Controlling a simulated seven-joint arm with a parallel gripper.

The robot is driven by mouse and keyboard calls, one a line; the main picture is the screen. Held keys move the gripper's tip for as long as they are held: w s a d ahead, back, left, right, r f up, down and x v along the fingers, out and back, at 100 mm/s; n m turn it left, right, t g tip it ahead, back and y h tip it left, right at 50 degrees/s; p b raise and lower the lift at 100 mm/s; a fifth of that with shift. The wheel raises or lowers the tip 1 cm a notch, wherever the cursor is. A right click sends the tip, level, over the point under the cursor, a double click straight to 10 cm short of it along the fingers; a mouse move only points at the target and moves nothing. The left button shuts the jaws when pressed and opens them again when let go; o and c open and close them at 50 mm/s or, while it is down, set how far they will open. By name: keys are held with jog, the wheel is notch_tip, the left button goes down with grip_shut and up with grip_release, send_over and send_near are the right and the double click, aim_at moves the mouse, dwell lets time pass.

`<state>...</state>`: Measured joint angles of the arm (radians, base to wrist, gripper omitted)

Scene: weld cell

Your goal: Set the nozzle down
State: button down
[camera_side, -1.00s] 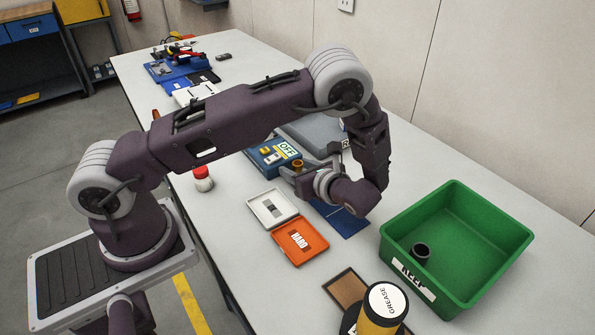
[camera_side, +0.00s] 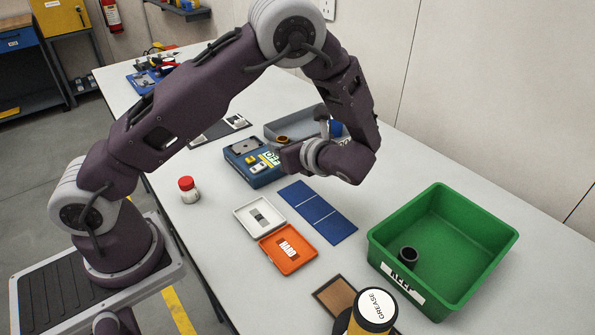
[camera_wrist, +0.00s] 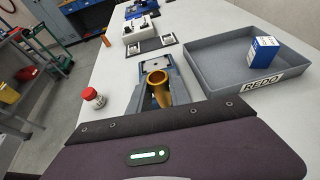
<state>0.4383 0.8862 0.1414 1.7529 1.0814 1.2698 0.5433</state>
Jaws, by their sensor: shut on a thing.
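My gripper (camera_side: 288,146) is shut on a brass-coloured nozzle (camera_side: 283,139), above the table close to a blue box with a green label (camera_side: 240,165). In the wrist view the nozzle (camera_wrist: 157,79) points its round open end up between the fingers (camera_wrist: 152,92). My wrist hides part of what lies behind it. I cannot tell the exact gap below the nozzle.
A grey REDO tray (camera_wrist: 203,72) holds a blue-and-white box (camera_wrist: 263,51). A green KEEP bin (camera_side: 490,235) holds a dark ring-shaped part (camera_side: 408,255). A blue panelled mat (camera_side: 318,212), an open orange case (camera_side: 272,258), a red-capped jar (camera_side: 188,190) and a grease can (camera_side: 374,308) stand around.

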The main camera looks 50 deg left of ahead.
jog(key=shift+r, duration=0.25)
jog(key=shift+w+r+m+t, duration=0.15)
jog(key=shift+w+m+t, duration=0.15)
jog(key=w+d+m+t+h, duration=0.6)
jog(key=d+m, duration=0.1)
jog(key=d, duration=0.2)
jog(key=w+d+m+t+h, duration=0.5)
jog(key=d+m+t, duration=0.1)
jog(key=d+m, duration=0.25)
jog(key=shift+n, duration=0.35)
jog(key=f, duration=1)
jog(key=shift+w+d, duration=0.2)
jog(key=shift+d, duration=0.05)
jog(key=shift+f, duration=0.15)
jog(key=c, duration=1.2)
grip_release()
jog(key=shift+f, duration=0.15)
